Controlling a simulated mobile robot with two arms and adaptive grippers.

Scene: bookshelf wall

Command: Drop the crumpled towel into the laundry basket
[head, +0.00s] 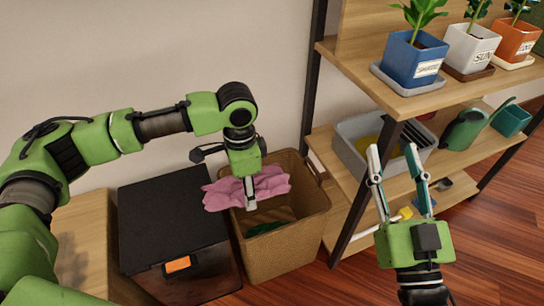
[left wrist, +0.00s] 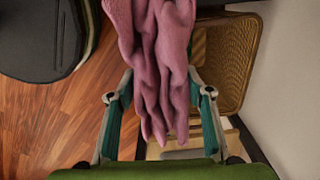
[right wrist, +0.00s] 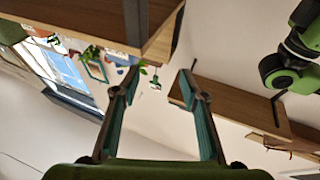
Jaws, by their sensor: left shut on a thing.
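The crumpled pink towel (head: 222,194) hangs bunched from my left gripper (head: 250,204), which is shut on it. It also fills the upper middle of the left wrist view (left wrist: 158,50). The brown woven laundry basket (head: 285,250) stands on the floor, its top open. The towel is over the basket's left part and overlaps its left rim in the head view; I cannot tell its exact height. A dark green thing (head: 266,228) lies inside the basket. My right gripper (head: 395,150) is open and empty, in front of the shelf.
A black-topped box (head: 165,225) with an orange tag stands left of the basket. The shelf (head: 440,98) on the right holds potted plants, a grey bin (head: 360,165) and a green watering can (head: 464,130). A wall is behind the basket. Wooden floor shows at the lower right.

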